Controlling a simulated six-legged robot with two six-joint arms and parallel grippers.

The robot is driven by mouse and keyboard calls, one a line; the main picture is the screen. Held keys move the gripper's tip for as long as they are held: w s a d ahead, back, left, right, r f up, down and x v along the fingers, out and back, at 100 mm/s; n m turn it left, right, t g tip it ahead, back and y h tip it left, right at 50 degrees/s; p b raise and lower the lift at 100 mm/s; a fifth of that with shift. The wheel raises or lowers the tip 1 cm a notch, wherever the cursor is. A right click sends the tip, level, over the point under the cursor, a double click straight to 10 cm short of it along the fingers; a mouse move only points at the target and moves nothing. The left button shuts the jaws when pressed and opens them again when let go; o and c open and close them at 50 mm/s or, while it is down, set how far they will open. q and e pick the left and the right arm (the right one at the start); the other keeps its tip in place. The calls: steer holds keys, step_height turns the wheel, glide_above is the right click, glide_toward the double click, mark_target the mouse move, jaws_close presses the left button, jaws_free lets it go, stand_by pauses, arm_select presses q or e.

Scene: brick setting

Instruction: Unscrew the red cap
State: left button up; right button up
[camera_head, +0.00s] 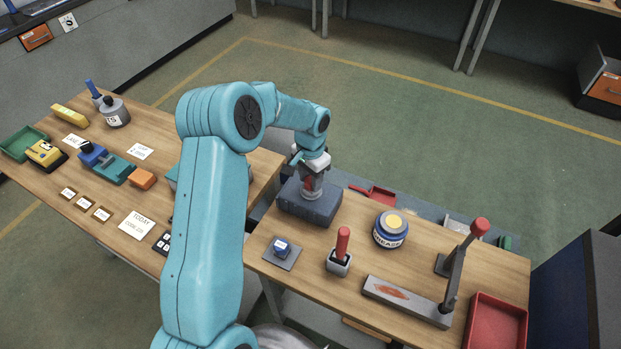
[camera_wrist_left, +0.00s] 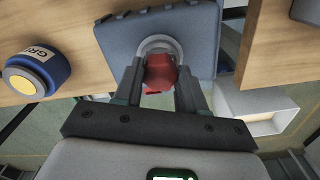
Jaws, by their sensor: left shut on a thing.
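The red cap (camera_wrist_left: 160,75) sits between the two fingers of my left gripper (camera_wrist_left: 160,88) in the left wrist view. The fingers are shut on its sides. A pale round collar shows around the cap, on a blue-grey block (camera_wrist_left: 108,38). In the head view my left gripper (camera_head: 312,184) reaches down onto the dark blue-grey block (camera_head: 310,208) at the left end of the right-hand table. Only a little of the red cap (camera_head: 308,182) shows there, as the fingers hide most of it. My right gripper is not in view.
A grease tin (camera_head: 390,231) stands right of the block, with a red-handled tool in a holder (camera_head: 342,247) in front. A blue button on a grey plate (camera_head: 281,253) is near the front. A lever press (camera_head: 455,275) and a red tray (camera_head: 495,322) stand farther right.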

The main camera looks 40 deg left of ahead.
arm_select(q)
steer(key=n+b, duration=0.2)
steer(key=n, duration=0.2)
steer(key=shift+f+n, duration=0.1)
steer(key=shift+n, duration=0.3)
steer(key=shift+n+b, duration=0.4)
steer(key=shift+n, duration=0.2)
steer(key=shift+n+b, duration=0.4)
steer(key=shift+n, duration=0.1)
steer(key=n+b, duration=0.1)
steer(key=n, duration=0.2)
steer(key=shift+w+d+n+b, duration=0.1)
steer(key=shift+n+b, duration=0.3)
steer(key=shift+n, duration=1.1)
steer(key=shift+b, duration=0.3)
